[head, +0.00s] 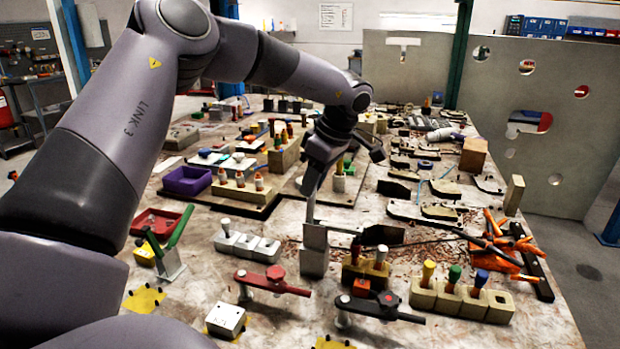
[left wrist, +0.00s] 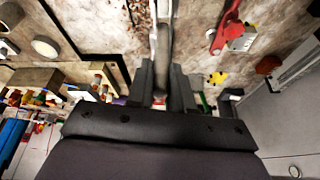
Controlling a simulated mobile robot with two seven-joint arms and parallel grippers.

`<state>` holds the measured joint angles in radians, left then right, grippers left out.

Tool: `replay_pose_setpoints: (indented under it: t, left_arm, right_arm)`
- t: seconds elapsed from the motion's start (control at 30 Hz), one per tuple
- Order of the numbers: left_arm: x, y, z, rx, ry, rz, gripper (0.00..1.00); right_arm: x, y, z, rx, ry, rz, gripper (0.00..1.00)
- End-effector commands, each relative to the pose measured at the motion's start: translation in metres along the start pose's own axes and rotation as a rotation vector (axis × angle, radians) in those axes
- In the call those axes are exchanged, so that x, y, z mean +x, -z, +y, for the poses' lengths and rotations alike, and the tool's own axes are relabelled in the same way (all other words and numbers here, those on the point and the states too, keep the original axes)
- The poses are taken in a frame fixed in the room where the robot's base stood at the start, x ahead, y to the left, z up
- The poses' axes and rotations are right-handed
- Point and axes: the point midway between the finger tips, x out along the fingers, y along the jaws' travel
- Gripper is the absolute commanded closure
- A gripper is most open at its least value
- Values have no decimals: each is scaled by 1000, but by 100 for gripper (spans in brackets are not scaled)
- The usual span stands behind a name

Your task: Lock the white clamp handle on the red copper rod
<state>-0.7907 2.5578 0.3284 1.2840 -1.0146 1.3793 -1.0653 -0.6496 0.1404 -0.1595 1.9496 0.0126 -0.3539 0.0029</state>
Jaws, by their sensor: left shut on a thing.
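My left gripper (head: 314,188) reaches down over the middle of the workbench. It is shut on a pale, narrow bar that looks like the white clamp handle (head: 311,211). The handle stands roughly upright above a grey block (head: 314,262). In the left wrist view, the handle (left wrist: 163,45) runs out from between the two dark fingers of the gripper (left wrist: 162,97). A dark plate (head: 383,235) is just right of the handle. I cannot clearly make out the red copper rod. My right gripper is not in view.
Red-handled clamp (head: 272,282) and black-handled clamp (head: 375,307) lie in front. A block row with coloured pegs (head: 461,300) stands at front right, orange-handled tools (head: 505,250) behind it. A purple bin (head: 187,181) is at left. The bench is crowded.

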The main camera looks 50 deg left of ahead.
Motion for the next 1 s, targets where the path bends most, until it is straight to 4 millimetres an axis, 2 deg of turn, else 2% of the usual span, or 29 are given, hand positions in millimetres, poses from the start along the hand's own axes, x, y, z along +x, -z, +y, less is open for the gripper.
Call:
replay_pose_setpoints:
  t: [0.37, 0.4, 0.47, 0.77, 0.87, 1.0]
  left_arm:
    - [0, 0, 0, 2, 0, 10, 100]
    - [0, 0, 0, 2, 0, 10, 69]
    - [0, 0, 0, 2, 0, 9, 54]
    - [-1, 0, 0, 2, 0, 7, 54]
    - [-9, -1, 1, 1, -2, 6, 54]
    - [-32, -1, 1, 1, -4, 5, 54]
  right_arm:
    - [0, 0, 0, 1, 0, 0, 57]
    - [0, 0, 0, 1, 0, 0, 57]
    - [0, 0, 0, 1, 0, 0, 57]
    - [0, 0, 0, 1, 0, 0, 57]
    - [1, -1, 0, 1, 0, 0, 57]
    - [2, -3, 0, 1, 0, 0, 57]
